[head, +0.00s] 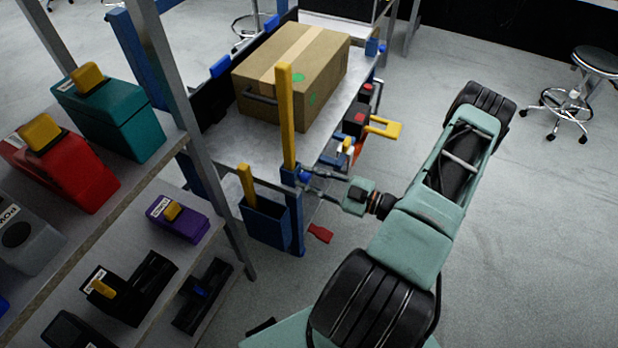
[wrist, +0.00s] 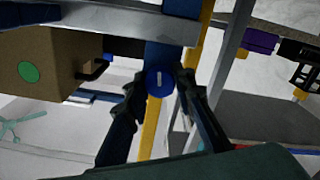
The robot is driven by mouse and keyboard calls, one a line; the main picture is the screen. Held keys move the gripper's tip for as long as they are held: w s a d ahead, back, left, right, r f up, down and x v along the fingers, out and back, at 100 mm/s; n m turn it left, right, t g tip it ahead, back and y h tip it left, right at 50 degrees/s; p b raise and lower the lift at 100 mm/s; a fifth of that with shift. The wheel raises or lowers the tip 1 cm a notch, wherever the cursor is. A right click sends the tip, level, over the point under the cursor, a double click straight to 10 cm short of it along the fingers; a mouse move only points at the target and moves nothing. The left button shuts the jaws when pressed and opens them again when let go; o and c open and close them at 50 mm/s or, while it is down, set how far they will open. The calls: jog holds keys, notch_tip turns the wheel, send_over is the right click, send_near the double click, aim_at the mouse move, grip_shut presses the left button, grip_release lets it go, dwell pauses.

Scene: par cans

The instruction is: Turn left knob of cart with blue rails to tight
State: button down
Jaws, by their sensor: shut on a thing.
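The cart (head: 330,140) has a grey metal top and blue posts, with a tall yellow bar (head: 287,115) at its near corner. In the wrist view a round blue knob (wrist: 160,83) with a white line mark sits on the blue post; the mark stands about upright in the picture. My gripper (wrist: 162,80) has a dark finger on each side of the knob and is shut on it. In the head view my gripper (head: 308,180) reaches the cart's near corner post from the right, and the fingers largely hide the knob.
A cardboard box (head: 290,75) sits on the cart. A blue bin (head: 265,222) hangs at the cart's near end. Red-and-black tools and a yellow handle (head: 385,128) stick out along its right side. A shelf with coloured cases (head: 110,120) stands left.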

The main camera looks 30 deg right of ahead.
jog(key=c, duration=1.6)
grip_release()
jog(key=v, duration=1.2)
